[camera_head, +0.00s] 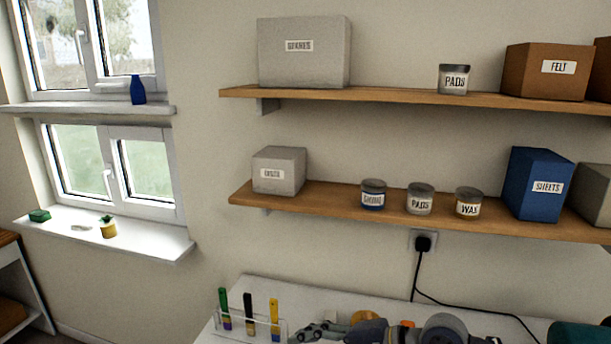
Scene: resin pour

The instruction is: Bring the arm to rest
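My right gripper (312,332) is at the bottom edge of the head view, over or in front of the white worktop. Its arm (445,330) comes in from the right and is cut off by the lower edge. Its fingers point left, toward a clear rack of brushes. The fingertips are small and partly cut off, so I cannot tell whether they are open or shut. My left gripper and arm are not in view.
The clear rack (268,328) holds brushes on the worktop (255,290). Orange items show behind my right gripper, and a teal object (580,335) is at the right. A black cord runs from a plug (422,243) to the worktop. Two shelves (330,196) with boxes and jars hang above.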

